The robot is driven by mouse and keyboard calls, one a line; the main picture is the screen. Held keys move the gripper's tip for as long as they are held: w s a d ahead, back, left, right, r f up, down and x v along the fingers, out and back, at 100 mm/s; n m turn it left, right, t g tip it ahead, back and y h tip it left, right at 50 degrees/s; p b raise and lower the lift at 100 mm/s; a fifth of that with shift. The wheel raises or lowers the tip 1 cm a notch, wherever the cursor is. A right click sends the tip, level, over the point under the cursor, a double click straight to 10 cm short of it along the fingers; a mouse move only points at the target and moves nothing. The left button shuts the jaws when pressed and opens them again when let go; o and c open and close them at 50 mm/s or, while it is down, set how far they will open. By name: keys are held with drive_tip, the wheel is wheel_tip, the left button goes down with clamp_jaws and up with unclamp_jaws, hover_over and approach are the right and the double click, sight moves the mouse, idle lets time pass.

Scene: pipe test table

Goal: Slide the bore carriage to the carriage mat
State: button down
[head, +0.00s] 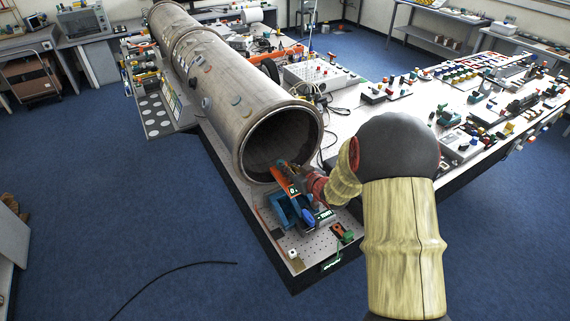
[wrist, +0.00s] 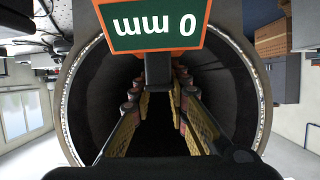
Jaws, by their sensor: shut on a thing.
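The wide grey pipe (head: 235,100) lies along the table with its open mouth towards me; its dark bore (wrist: 158,118) fills the middle of the wrist view. My gripper (head: 284,168) is at the lower part of the mouth. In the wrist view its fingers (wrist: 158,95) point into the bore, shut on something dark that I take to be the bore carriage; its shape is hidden. A green sign with an orange edge, reading "0 mm" upside down (wrist: 150,22), is close above the fingers. I cannot pick out the carriage mat.
A blue fixture (head: 291,211) with a small label stands on the perforated plate (head: 318,243) in front of the mouth. Several instruments (head: 318,75) crowd the table to the right. The blue floor at left is mostly clear.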

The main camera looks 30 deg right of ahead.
drive_tip(key=shift+s+d+r+p, duration=0.1)
drive_tip(key=shift+s+p, duration=0.2)
drive_tip(key=shift+s, duration=1.65)
drive_tip(key=shift+s+d+p, duration=0.1)
drive_tip(key=shift+s+p, duration=0.2)
drive_tip(key=shift+s, duration=1.9)
